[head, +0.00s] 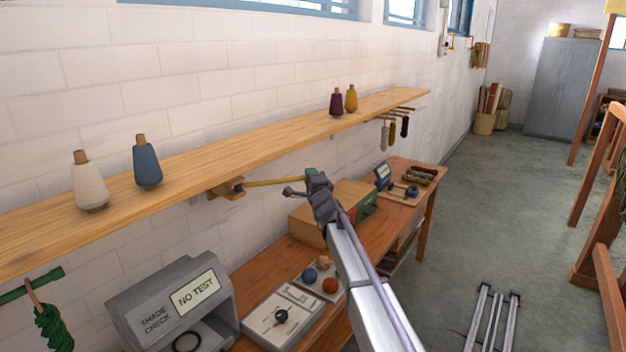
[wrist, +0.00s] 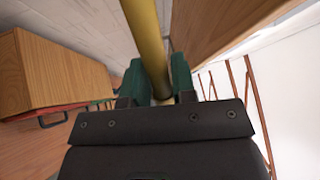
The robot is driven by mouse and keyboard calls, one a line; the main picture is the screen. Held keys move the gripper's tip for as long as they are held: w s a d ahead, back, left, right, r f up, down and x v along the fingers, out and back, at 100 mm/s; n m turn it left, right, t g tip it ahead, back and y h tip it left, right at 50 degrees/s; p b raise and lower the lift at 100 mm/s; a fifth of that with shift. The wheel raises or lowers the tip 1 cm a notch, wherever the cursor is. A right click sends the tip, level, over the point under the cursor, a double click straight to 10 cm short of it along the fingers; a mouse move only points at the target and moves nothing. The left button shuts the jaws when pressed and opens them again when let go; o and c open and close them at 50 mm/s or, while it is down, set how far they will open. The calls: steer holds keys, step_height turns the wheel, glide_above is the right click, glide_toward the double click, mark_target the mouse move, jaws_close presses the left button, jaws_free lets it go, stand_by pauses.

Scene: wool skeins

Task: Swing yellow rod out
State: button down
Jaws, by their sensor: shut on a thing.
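The yellow rod (head: 275,182) runs from a wooden bracket (head: 228,188) under the long shelf to my gripper (head: 313,180) in the head view. It stands out from the wall below the shelf edge. In the wrist view the yellow rod (wrist: 146,40) passes between the two green fingers of my gripper (wrist: 158,84), which are shut on it. The rod's far end shows little past the fingers in the head view.
The wooden shelf (head: 180,185) above carries several yarn cones. Below, a bench (head: 275,255) holds a grey shade-check box (head: 175,305), a wooden box (head: 350,195) and small gear. A green rod (head: 35,300) with a green skein is at lower left.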

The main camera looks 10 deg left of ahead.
steer(key=shift+s+d, duration=0.1)
steer(key=shift+s, duration=0.05)
steer(key=c, duration=1.1)
jaws_free()
steer(key=b+v, duration=0.2)
steer(key=v, duration=0.8)
steer(key=shift+s+d+f, duration=0.1)
steer(key=shift+s, duration=0.25)
steer(key=shift+o, duration=0.2)
